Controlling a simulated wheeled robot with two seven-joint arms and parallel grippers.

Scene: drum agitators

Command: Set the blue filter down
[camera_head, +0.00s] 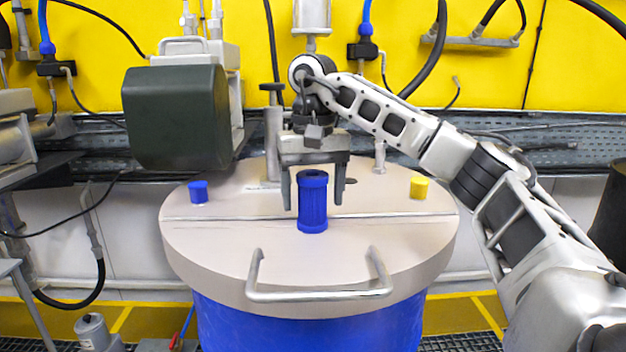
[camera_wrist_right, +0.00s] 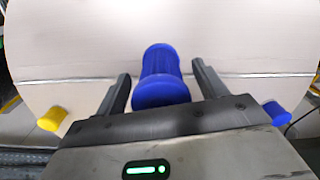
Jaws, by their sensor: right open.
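The blue filter (camera_head: 312,203) is a ribbed cylinder standing upright on the round beige drum lid (camera_head: 215,240). My right gripper (camera_head: 319,200) comes down from above and is open, with one finger on each side of the filter. Gaps show between the fingers and the filter. In the right wrist view the filter (camera_wrist_right: 160,78) stands between the two spread fingers of the right gripper (camera_wrist_right: 162,85), apart from both. My left gripper is not in view.
A small blue cap (camera_head: 198,192) sits at the lid's left and a yellow cap (camera_head: 419,188) at its right. A metal handle (camera_head: 320,295) is at the lid's front edge. A dark motor box (camera_head: 178,117) overhangs the back left. The lid's front is largely clear.

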